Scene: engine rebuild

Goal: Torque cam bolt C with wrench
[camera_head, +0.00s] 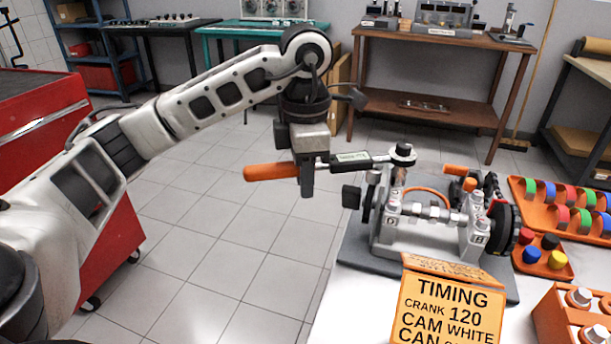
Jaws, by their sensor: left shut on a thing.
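My left gripper (307,180) is shut on the torque wrench, between its orange handle (268,172) and its dark shaft (350,160). The wrench lies nearly level and points right. Its round black and silver head (403,153) is above the left bearing cap (392,203) of the engine fixture (425,240), with an upright socket below it. I cannot tell whether the socket sits fully on a bolt. A silver camshaft (435,214) runs across the fixture to the right cap (477,228). The cap letters are too small to read surely. My right gripper is not in view.
An orange timing card (445,305) stands in front of the fixture. An orange tray (565,240) with coloured half rings, a small tray of coloured caps (541,262) and an orange box (575,325) are at the right. Open floor lies left of the bench.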

